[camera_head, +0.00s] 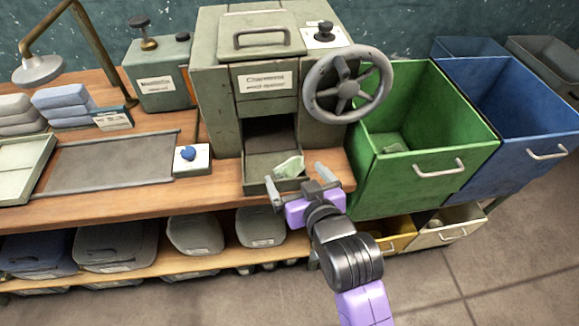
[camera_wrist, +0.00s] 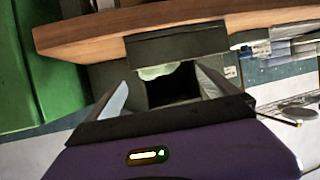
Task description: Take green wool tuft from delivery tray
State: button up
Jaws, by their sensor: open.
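The green wool tuft (camera_head: 290,167) is a small pale green scrap lying in the delivery tray (camera_head: 258,183) of the grey-green machine, at its right side. My gripper (camera_head: 296,180) is open and empty in front of the tray, with its fingers spread to either side of the tray's front. In the wrist view the tuft (camera_wrist: 157,72) shows as a pale patch beside the tray's dark wall (camera_wrist: 178,42), between my two fingers and apart from them. Part of the tuft is hidden there.
A grey handwheel (camera_head: 346,86) sticks out above and right of the tray. A green bin (camera_head: 440,150) stands close on the right, with a blue bin (camera_head: 530,110) beyond it. A blue knob on a white block (camera_head: 191,157) sits left of the tray.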

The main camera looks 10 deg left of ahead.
aim_at(291, 167)
jog(key=shift+x, duration=2.4)
jog(key=shift+d, duration=0.15)
jog(key=shift+c, duration=0.5)
jog(key=c, duration=1.4)
jog(key=shift+r, duration=0.1)
